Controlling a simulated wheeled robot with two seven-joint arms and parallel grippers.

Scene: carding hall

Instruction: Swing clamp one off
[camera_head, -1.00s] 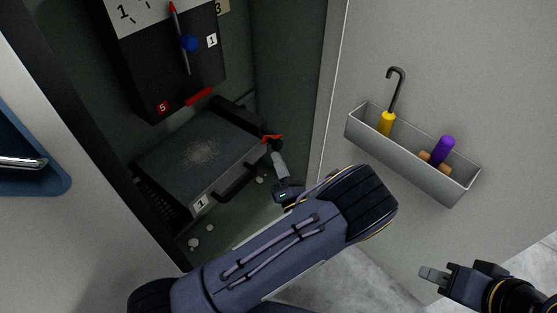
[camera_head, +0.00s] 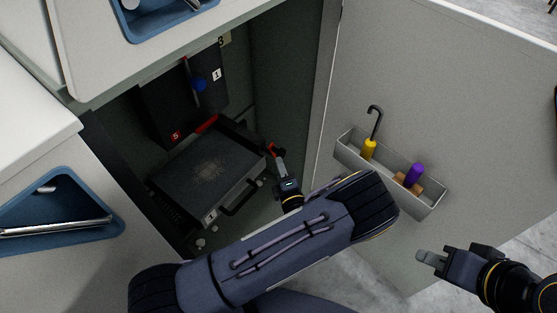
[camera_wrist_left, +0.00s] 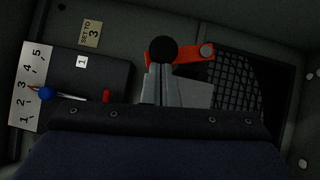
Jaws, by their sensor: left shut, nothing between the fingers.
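A red clamp lever (camera_head: 272,149) sits at the back right corner of a dark box with a dusty top (camera_head: 190,180), inside the open cabinet. In the left wrist view the red lever (camera_wrist_left: 192,53) runs from a round grey pivot to a black ball knob (camera_wrist_left: 163,48). My left gripper (camera_head: 278,157) is shut and empty. Its fingertips (camera_wrist_left: 160,68) overlap the knob's lower edge in the wrist view; I cannot tell whether they touch it. My right gripper (camera_head: 427,257) is away from the cabinet, low at the right; its finger gap is not clear.
A dial panel (camera_head: 165,105) with a blue knob (camera_head: 199,84) stands behind the box. A black handle (camera_head: 243,199) fronts the box. The open door carries a grey bin (camera_head: 350,160) holding a yellow-handled hook (camera_head: 369,149) and a purple-handled tool (camera_head: 414,174). A black mesh (camera_wrist_left: 232,80) lies beside the lever.

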